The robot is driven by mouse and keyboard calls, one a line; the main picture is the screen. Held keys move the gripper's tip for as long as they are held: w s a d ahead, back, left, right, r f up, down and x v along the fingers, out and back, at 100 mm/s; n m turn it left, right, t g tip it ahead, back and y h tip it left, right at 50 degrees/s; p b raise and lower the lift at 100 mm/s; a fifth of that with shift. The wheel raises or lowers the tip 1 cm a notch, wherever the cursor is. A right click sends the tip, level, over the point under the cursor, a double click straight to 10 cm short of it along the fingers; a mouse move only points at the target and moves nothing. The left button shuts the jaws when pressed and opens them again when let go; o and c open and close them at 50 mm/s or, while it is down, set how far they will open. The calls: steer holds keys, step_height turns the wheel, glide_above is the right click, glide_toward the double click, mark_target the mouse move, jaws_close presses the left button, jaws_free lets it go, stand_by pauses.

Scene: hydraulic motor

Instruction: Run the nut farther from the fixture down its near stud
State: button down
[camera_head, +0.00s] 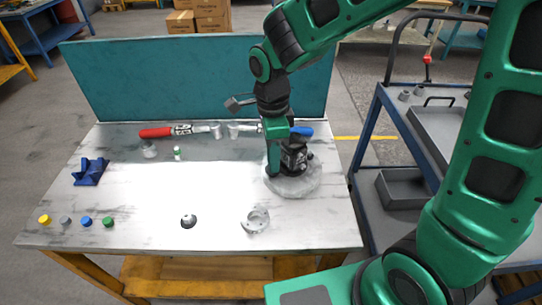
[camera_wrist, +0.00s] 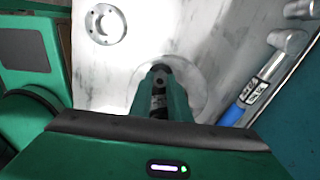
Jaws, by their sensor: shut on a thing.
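The black motor (camera_head: 294,158) stands upright on the pale round fixture (camera_head: 312,182) at the right of the table. My gripper (camera_head: 272,172) points down at the motor's left side, low and close to it. In the wrist view, my gripper (camera_wrist: 160,80) has its green fingers closed in on a small dark part, over the pale fixture (camera_wrist: 196,82). The nut and its stud are hidden by the fingers and too small to make out; the second nut does not show clearly either.
A grey flanged ring (camera_head: 256,220) and a dark-centred round part (camera_head: 188,221) lie in front. A red-handled tool (camera_head: 165,132) and a blue-handled tool (camera_head: 302,131) lie behind. A blue block (camera_head: 91,171) sits left. The table's middle is clear.

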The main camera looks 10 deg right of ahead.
steer(key=shift+s+m, duration=0.15)
steer(key=shift+m, duration=0.25)
steer(key=c, duration=1.9)
jaws_free()
steer(key=shift+o, duration=0.2)
steer(key=n, duration=0.4)
steer(key=shift+w+n, duration=0.2)
steer(key=shift+n, duration=0.2)
steer(key=n, duration=0.5)
steer(key=shift+n, duration=0.3)
steer(key=shift+s, duration=0.1)
steer(key=shift+c, duration=0.4)
jaws_close()
